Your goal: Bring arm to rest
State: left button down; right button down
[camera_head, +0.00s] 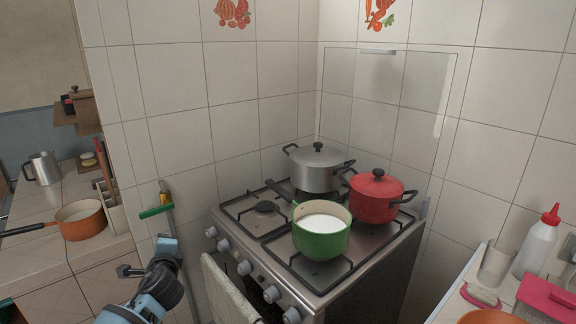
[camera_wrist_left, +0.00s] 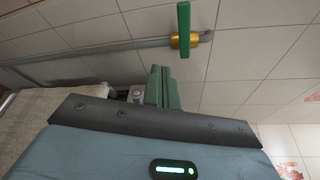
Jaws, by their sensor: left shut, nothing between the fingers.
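My left arm comes in from the bottom left of the head view. Its gripper (camera_head: 167,246) is low in front of the tiled wall, left of the stove. In the left wrist view the green fingers of the left gripper (camera_wrist_left: 159,86) are together, with nothing between them. A gas valve with a green handle (camera_head: 156,211) is on a grey pipe just above the gripper. The green handle also shows in the left wrist view (camera_wrist_left: 183,28), lying across the pipe and apart from the fingers. My right gripper is in neither view.
The stove (camera_head: 320,290) stands right of the arm, with a green pot (camera_head: 322,246), a red pot (camera_head: 374,203) and a steel pot (camera_head: 318,174) on it. A towel (camera_head: 229,290) hangs at its front. A counter with an orange pan (camera_head: 80,226) is at left.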

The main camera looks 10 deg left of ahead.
pick_arm(q)
jog(key=s+d+f+n+g+h, duration=0.25)
jog(key=s+d+f, duration=0.45)
jog(key=s+f, duration=0.35)
jog(key=s+d+f+n+g+h, duration=0.15)
jog(key=s+d+f+h, duration=0.25)
jog(key=s+d+f, duration=0.5)
jog(key=s+d+f+n+h, duration=0.1)
jog(key=s+d+f+n, duration=0.1)
jog(key=s, duration=0.6)
jog(key=s+d+f+n+h, duration=0.1)
jog(key=s+n, duration=0.3)
jog(key=s, duration=0.4)
jog(key=s+d+f+n+g+h, duration=0.1)
jog(key=s+d+f+n+h, duration=0.1)
jog(key=s, duration=0.7)
notch_tip(320, 180, down, 2)
jog(key=shift+d+f+n, duration=0.1)
jog(key=shift+d+n, duration=0.8)
jog(key=shift+n, duration=0.1)
